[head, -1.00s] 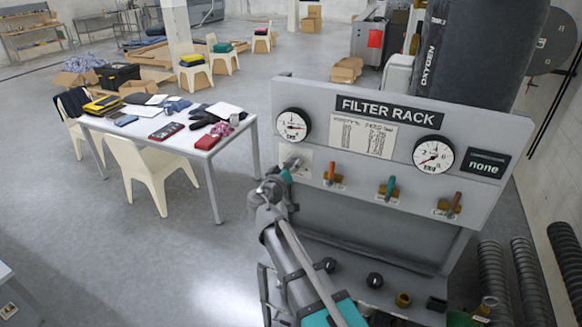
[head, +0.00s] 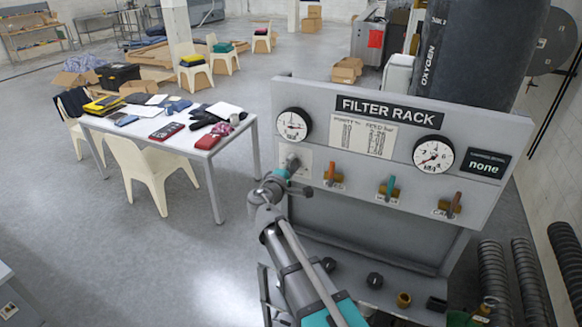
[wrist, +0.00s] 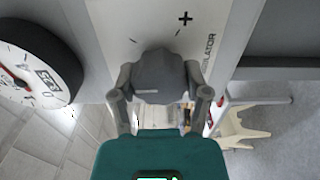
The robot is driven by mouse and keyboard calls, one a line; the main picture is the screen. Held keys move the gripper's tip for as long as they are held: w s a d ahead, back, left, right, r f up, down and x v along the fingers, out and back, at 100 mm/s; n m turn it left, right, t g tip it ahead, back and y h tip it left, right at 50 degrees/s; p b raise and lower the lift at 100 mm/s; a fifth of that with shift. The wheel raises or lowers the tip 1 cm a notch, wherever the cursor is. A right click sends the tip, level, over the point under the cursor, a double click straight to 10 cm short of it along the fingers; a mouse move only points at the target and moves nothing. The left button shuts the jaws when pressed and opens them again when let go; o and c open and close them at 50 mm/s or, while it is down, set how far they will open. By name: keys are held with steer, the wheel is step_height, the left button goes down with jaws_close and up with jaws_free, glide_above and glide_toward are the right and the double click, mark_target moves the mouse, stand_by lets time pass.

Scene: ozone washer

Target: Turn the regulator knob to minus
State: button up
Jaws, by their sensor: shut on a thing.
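The regulator knob (wrist: 159,75) is a dark grey knob on a pale plate. In the wrist view the plate (wrist: 140,20) shows a plus sign, tick marks and the word "REGULATOR"; no minus sign is visible there. My gripper (wrist: 158,88) is shut on the knob, with one finger on each side of it. In the head view my gripper (head: 284,171) is at the upper left of the filter rack panel (head: 400,205), and the knob (head: 292,161) is mostly hidden by it.
A round gauge (head: 293,125) sits just above the knob, and another gauge (head: 433,155) sits at the right. Orange, teal and brown valve levers (head: 391,187) line the panel. A display (head: 485,165) reads "none". A cluttered table (head: 222,142) stands to the left.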

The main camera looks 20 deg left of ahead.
steer(key=n, duration=1.3)
steer(key=shift+n, duration=0.4)
steer(key=n, duration=1.2)
steer(key=shift+d+n, duration=0.1)
steer(key=shift+n, duration=0.3)
steer(key=o, duration=1.1)
steer(key=shift+o, duration=0.2)
steer(key=shift+s, duration=0.1)
steer(key=s+a, duration=0.1)
steer(key=s, duration=1)
steer(key=shift+s, duration=0.35)
